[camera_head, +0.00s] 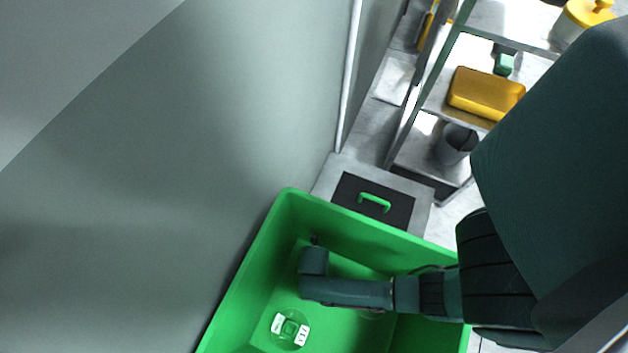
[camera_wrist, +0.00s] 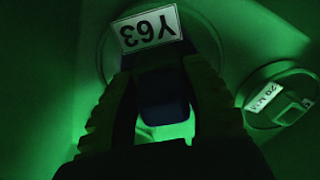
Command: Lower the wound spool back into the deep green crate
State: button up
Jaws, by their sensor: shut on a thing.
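The deep green crate (camera_head: 262,245) fills the lower middle of the head view, and my arm reaches down into it. In the wrist view my gripper (camera_wrist: 160,80) is shut on the dark middle part of the wound spool (camera_wrist: 165,92). A white label reading Y63 shows upside down on the spool, and a round flange edge curves behind it. In the head view my gripper and the held spool are hidden behind my wrist. I cannot tell whether the spool touches the crate floor.
Another round spool with white labels (camera_head: 290,328) lies on the crate floor. A labelled round spool (camera_wrist: 282,95) is at the right in the wrist view. A grey wall stands close at the left. A dark box with a green handle (camera_head: 373,203) and shelving (camera_head: 425,150) stand beyond the crate.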

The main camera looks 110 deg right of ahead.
jog(key=o, duration=1.2)
jog(key=shift+o, duration=0.2)
jog(key=shift+r, duration=0.1)
notch_tip(320, 180, up, 30)
jog(key=p, duration=3)
notch_tip(320, 180, down, 23)
jog(key=b, duration=2.4)
jog(key=shift+f+b, duration=0.2)
jog(key=shift+b, duration=0.15)
jog(key=shift+r, duration=0.1)
